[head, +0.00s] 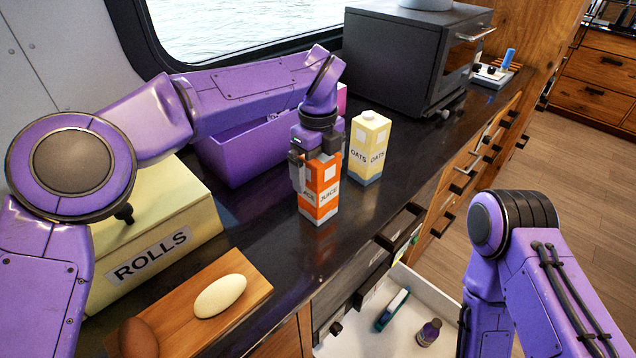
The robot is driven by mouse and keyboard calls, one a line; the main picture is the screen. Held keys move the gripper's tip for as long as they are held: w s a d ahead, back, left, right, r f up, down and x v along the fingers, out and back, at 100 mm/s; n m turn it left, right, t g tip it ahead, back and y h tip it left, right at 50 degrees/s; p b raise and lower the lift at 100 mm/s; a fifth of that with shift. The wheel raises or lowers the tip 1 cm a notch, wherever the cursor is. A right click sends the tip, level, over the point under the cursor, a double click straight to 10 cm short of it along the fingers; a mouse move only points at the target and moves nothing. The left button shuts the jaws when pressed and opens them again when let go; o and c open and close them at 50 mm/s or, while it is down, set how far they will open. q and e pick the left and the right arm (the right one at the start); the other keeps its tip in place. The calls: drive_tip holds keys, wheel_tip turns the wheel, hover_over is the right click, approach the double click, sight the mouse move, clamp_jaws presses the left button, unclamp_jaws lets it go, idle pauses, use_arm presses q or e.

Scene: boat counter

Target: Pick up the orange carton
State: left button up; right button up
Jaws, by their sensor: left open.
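The orange carton (321,206), labelled "JUICE", stands upright on the dark counter near the middle of the head view. My left gripper (314,172) points down over its upper part and is open. One finger shows in front of the carton's left side. The gripper hides the carton's top, and I cannot tell whether the fingers touch it. My right arm comes in at the lower right, but its gripper is not in view.
A cream "OATS" carton (368,150) stands close behind on the right. A purple bin (226,160) is at the back left, and a "ROLLS" box (165,245) and wooden board (250,284) at the left. An open drawer (452,307) holds a purple-capped bottle (429,332). A dark oven (395,62) stands behind.

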use_arm(q)
drive_tip(key=c, duration=1.7)
